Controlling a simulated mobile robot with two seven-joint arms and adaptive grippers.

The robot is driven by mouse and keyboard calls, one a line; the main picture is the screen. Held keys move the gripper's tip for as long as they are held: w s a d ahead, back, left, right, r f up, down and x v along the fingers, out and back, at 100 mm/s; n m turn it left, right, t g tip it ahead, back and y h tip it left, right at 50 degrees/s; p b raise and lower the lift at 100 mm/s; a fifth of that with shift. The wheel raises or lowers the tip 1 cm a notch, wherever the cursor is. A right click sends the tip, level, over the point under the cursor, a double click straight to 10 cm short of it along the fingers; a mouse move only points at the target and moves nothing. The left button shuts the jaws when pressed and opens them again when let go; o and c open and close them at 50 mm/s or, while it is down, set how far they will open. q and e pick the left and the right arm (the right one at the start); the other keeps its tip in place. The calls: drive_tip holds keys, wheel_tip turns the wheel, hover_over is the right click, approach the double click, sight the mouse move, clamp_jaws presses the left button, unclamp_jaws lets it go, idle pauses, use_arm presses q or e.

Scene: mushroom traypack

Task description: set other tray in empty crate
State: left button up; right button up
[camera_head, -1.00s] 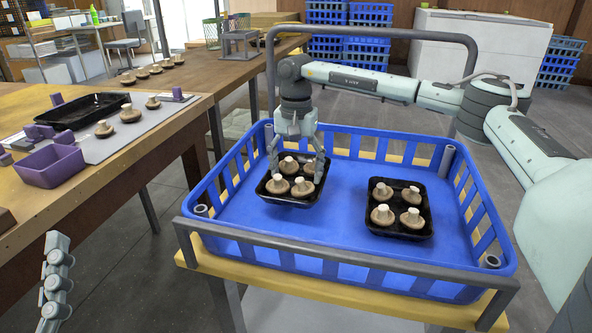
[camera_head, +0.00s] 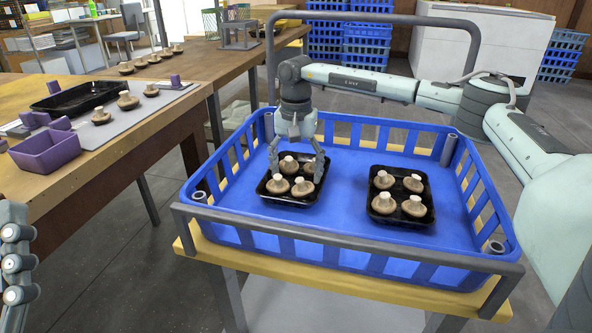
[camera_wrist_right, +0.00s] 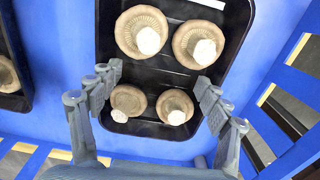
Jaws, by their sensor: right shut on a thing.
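The blue crate (camera_head: 343,213) stands on a yellow-topped stand. It holds two black trays of mushrooms. My right gripper (camera_head: 297,165) is shut on the left tray (camera_head: 290,201), with its fingers at the tray's sides near the far end. In the right wrist view, the fingers (camera_wrist_right: 158,78) straddle this tray (camera_wrist_right: 172,72) and its brown mushrooms. The tray is low in the crate; whether it touches the floor, I cannot tell. The other tray (camera_head: 397,192) rests to its right, apart from it. My left gripper (camera_head: 16,265) shows partly at the lower left edge, outside the crate.
On the wooden table at left, an empty black tray (camera_head: 75,100), several loose mushrooms and a purple bin (camera_head: 45,154) sit around a grey mat. A grey bar (camera_head: 345,241) runs along the crate's front. Crate floor is free between and behind the trays.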

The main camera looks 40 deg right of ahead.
drive_tip(key=shift+f, duration=0.25)
drive_tip(key=o, duration=1.3)
wheel_tip(320, 180, up, 12)
